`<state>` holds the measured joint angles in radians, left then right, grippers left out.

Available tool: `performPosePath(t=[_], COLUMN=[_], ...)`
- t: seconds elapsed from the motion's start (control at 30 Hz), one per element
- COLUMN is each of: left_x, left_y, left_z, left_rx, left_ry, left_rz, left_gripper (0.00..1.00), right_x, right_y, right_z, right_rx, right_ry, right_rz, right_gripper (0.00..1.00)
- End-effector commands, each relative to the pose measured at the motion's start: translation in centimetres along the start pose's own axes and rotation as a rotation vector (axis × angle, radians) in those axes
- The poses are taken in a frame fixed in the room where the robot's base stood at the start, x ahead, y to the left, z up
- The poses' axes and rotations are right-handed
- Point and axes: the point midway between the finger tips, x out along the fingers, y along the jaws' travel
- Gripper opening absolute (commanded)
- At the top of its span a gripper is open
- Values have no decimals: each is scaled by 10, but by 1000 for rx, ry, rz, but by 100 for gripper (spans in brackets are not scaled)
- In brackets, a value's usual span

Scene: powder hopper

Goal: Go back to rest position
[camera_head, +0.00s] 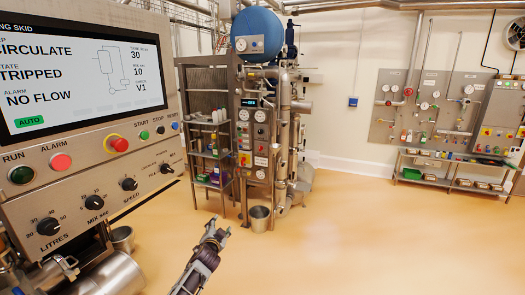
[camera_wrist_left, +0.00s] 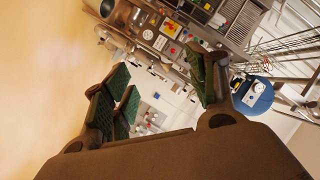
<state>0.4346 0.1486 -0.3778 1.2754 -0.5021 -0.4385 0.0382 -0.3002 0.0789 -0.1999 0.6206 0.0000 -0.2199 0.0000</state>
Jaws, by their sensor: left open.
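My left gripper (camera_head: 216,234) is raised over the open floor in front of the control panel, right of the panel's lower edge. In the left wrist view the gripper (camera_wrist_left: 160,82) is open, with its green-padded fingers apart and nothing between them. The control panel (camera_head: 88,175) fills the left of the head view. Its screen (camera_head: 85,75) reads CIRCULATE, TRIPPED, NO FLOW and AUTO. My right gripper is not in view.
A skid with a blue tank (camera_head: 258,30) and pipes stands behind, beside a shelf rack (camera_head: 210,120). A metal bucket (camera_head: 260,218) is on the floor. A bench (camera_head: 460,180) stands under wall panels at right. The floor (camera_head: 360,235) between is clear.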

Motion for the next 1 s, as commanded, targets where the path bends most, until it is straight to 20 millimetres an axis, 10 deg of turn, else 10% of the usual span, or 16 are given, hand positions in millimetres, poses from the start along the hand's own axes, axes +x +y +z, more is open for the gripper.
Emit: performPosePath(t=[0.47,1.0], left_x=[-20,-126], left_y=[136,266], left_z=[178,361], left_rx=[-224,-428], left_ry=[-188,-488], left_rz=[221,352], left_gripper=[58,58], right_x=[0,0], right_y=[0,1], right_z=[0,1], right_rx=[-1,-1], right_ry=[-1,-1], right_rz=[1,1], right_gripper=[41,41])
